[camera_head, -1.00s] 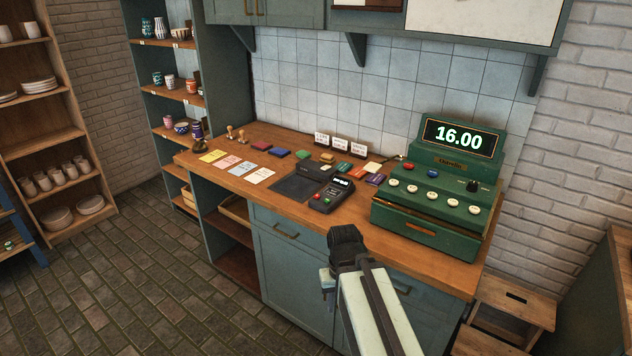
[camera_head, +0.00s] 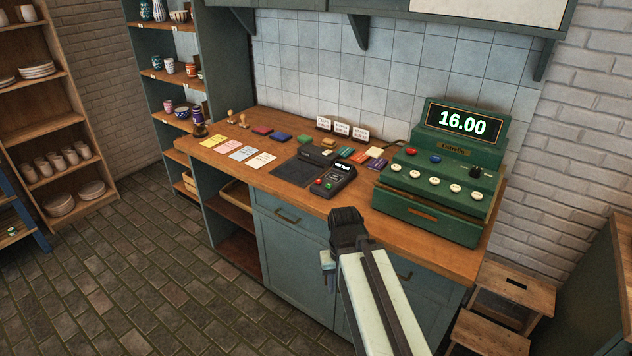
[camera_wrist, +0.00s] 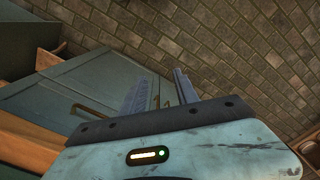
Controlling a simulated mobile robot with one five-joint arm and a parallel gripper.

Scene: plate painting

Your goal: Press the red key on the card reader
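The card reader (camera_head: 336,181) is a dark box with a small lit display. It sits near the front edge of the wooden counter, left of the green cash register. Its red key (camera_head: 319,182) is on the front left of its face, beside a green key (camera_head: 328,186).
The green cash register (camera_head: 440,175) reads 16.00. Coloured cards (camera_head: 243,153), a dark mat (camera_head: 297,171) and several coloured blocks lie on the counter. Blue-grey cabinets (camera_head: 290,245) stand below it. Wooden step stools (camera_head: 512,285) are at right. The brick floor (camera_head: 160,270) at left is clear.

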